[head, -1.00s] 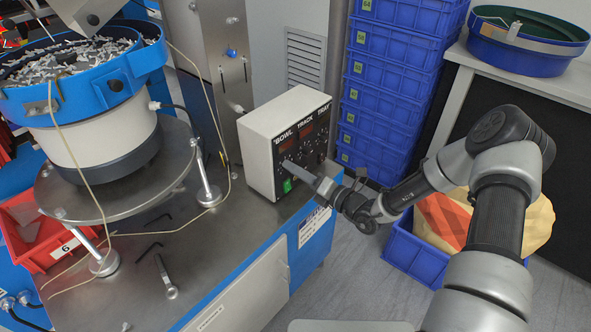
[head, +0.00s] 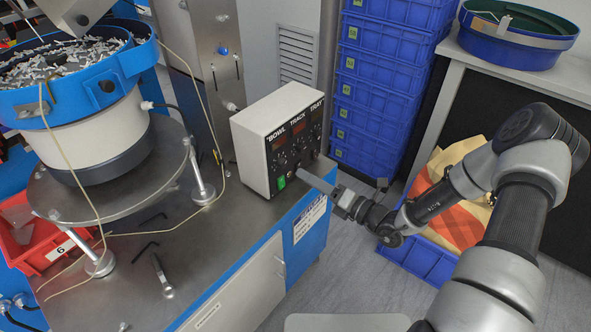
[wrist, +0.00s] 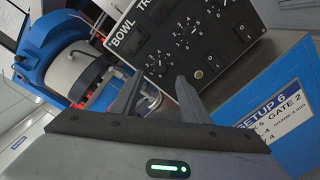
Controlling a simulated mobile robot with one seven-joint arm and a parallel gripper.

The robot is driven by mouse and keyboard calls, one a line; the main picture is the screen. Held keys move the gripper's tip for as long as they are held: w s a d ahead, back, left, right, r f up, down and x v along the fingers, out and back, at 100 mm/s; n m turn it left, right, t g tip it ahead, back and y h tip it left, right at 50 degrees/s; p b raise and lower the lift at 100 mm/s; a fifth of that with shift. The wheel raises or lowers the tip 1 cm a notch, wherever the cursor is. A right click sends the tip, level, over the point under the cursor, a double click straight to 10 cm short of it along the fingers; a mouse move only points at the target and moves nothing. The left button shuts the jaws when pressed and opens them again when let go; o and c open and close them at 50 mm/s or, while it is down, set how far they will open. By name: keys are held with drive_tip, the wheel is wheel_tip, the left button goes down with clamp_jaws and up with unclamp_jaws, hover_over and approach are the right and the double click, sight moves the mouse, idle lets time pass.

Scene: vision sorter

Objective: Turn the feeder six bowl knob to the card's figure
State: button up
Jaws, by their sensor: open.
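The feeder control box (head: 247,157) is white with a black front panel with columns marked BOWL, TRACK and TRAY. The BOWL column (head: 280,145) is at the left, with a small display and a green switch (head: 281,183) below. In the wrist view the panel (wrist: 205,45) is tilted, with several small knobs and printed scales; the exact BOWL knob pointer is too small to read. My gripper (head: 303,175) is open and empty at the panel's lower front; its fingers (wrist: 157,98) point toward the panel. The setup card (wrist: 262,110) reads SETUP 6; its figures are partly cut off.
The bowl feeder (head: 95,130) stands left on a round plate. Blue crates (head: 375,105) are stacked behind. A blue crate with a paper sack (head: 455,210) stands right.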

drive_tip(key=v, duration=0.9)
drive_tip(key=shift+s+d, duration=0.1)
